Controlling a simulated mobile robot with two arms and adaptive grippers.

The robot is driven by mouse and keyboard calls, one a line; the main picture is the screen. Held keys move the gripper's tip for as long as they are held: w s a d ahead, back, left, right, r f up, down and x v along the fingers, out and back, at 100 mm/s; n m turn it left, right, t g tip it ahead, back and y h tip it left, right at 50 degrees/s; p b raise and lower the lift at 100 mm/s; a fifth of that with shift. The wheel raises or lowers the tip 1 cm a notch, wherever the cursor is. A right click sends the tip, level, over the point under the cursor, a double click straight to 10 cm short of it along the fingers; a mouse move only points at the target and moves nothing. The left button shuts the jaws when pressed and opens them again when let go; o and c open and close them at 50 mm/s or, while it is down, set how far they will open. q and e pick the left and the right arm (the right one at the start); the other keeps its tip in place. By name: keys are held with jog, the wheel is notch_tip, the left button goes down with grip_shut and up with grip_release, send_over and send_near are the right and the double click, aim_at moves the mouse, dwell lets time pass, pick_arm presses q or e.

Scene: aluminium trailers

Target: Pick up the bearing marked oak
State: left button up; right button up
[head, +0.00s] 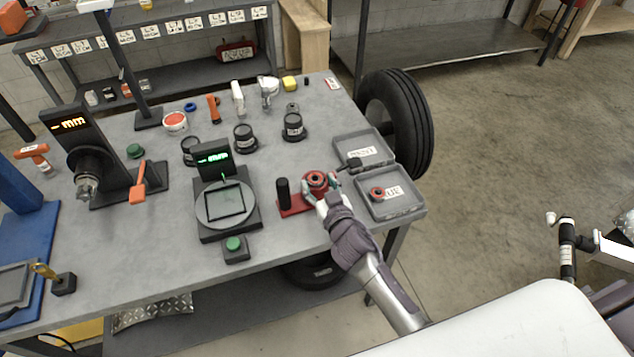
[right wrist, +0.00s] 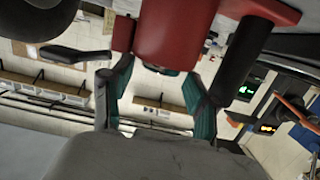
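I cannot read the word oak on anything in view. My right gripper (head: 322,193) is at a red round piece (head: 317,179) with a dark centre, on a red base beside a black post (head: 283,195). In the right wrist view, the open fingers (right wrist: 158,88) point at the red cylinder (right wrist: 172,32); contact is unclear. Three dark round pieces with pale labels stand behind: one at the right (head: 293,127), one in the middle (head: 245,138), and one partly hidden (head: 190,150). A small red ring-like piece (head: 377,194) lies in an open grey case (head: 405,207). My left gripper is out of view.
A scale with a green display (head: 214,158) stands left of the red base. A second instrument (head: 75,124) with an orange display is farther left. Small tools line the table's back. A tyre (head: 408,115) stands beyond the right edge; floor is free there.

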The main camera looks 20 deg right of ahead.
jog(key=shift+s+f, duration=0.2)
jog(key=shift+f, duration=0.1)
grip_shut()
jog(key=shift+w+d+r, duration=0.1)
jog(key=shift+r, duration=0.4)
notch_tip(320, 180, up, 3)
jog(key=shift+w+f, duration=0.1)
jog(key=s+d+r+b, duration=0.1)
jog(key=s+d+r, duration=0.2)
jog(key=d+r, duration=0.4)
jog(key=shift+s+d+r, duration=0.25)
jog(key=shift+s+d, duration=0.05)
jog(key=shift+d, duration=1.7)
jog(key=shift+o, duration=2.3)
grip_release()
